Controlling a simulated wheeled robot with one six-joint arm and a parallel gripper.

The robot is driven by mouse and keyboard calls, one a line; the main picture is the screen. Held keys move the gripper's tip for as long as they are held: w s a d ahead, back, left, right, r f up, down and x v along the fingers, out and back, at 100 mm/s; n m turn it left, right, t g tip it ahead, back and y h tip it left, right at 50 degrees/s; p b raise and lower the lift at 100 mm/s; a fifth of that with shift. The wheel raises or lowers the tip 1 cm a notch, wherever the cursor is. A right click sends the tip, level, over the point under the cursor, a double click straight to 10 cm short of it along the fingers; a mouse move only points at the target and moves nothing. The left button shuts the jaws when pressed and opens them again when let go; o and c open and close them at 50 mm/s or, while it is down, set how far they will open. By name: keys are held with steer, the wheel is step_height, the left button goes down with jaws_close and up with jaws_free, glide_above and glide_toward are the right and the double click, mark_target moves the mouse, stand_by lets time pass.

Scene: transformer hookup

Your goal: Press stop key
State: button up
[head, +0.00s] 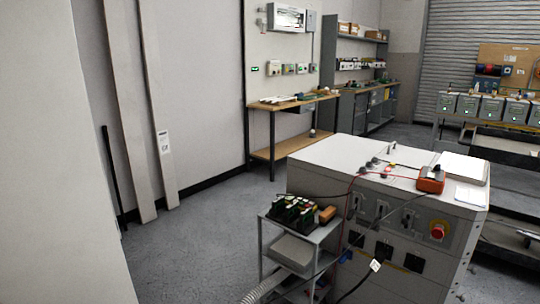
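No separate key marked stop can be made out. An orange handheld meter (430,181) lies on the cabinet top above the button. My gripper is not in view.
A small grey cart (268,235) with dark green parts (293,210) stands against the cabinet's left front. Cables hang across the cabinet front. A wooden workbench (290,102) stands behind. Grey floor (190,262) is clear left of the cart.

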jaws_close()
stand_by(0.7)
